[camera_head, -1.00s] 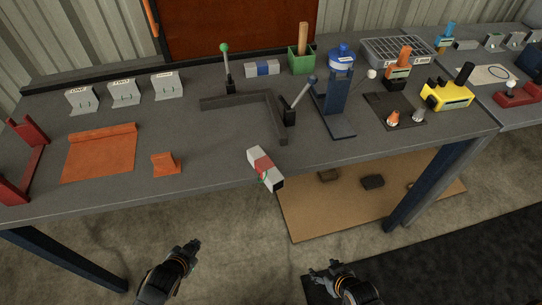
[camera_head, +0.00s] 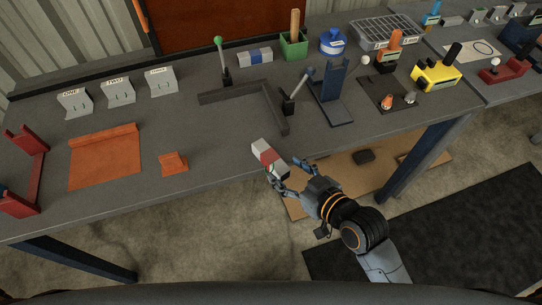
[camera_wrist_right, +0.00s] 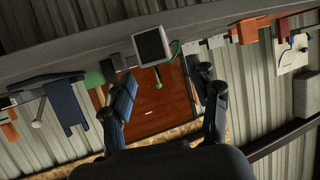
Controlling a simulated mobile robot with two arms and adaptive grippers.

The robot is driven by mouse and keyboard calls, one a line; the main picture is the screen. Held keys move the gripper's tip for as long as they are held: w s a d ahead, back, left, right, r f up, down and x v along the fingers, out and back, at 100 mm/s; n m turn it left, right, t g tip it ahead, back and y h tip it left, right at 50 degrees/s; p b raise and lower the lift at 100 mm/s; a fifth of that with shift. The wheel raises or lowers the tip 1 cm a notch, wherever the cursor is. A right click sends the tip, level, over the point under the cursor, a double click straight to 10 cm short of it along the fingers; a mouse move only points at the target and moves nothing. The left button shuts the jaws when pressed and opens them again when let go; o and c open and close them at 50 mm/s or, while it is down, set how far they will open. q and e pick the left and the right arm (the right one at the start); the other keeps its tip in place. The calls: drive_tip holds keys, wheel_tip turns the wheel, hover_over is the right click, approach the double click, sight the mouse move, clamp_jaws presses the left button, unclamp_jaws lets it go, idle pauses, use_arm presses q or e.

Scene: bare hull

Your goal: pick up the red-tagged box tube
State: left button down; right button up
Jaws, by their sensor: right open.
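The red-tagged box tube (camera_head: 268,157) is pale grey with a red band and lies at the front edge of the bench, its near end sticking out over the edge. My right gripper (camera_head: 286,173) is just in front of that near end, fingers spread and empty. In the right wrist view the tube's square end (camera_wrist_right: 151,45) shows ahead of the open right gripper (camera_wrist_right: 165,80), nearer the left finger. A green strip shows beside the tube's end. My left gripper is out of view.
Another box tube with a blue band (camera_head: 254,57) lies at the back beside a green bin (camera_head: 293,45). A dark angled bar (camera_head: 250,95) with levers and a blue stand (camera_head: 331,95) are behind the tube.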

sight(272, 157)
drive_tip(key=shift+x, duration=1.15)
drive_tip(key=shift+w+a+p, duration=0.3)
drive_tip(key=shift+w, duration=0.15)
drive_tip(key=p+x, duration=0.1)
drive_tip(key=x, duration=0.2)
drive_tip(key=shift+w+a, duration=0.15)
drive_tip(key=shift+w, duration=0.2)
drive_tip(key=shift+w+a+f, duration=0.25)
drive_tip(key=shift+w, duration=0.05)
drive_tip(key=shift+s, duration=0.1)
clamp_jaws()
drive_tip(key=shift+r, duration=0.1)
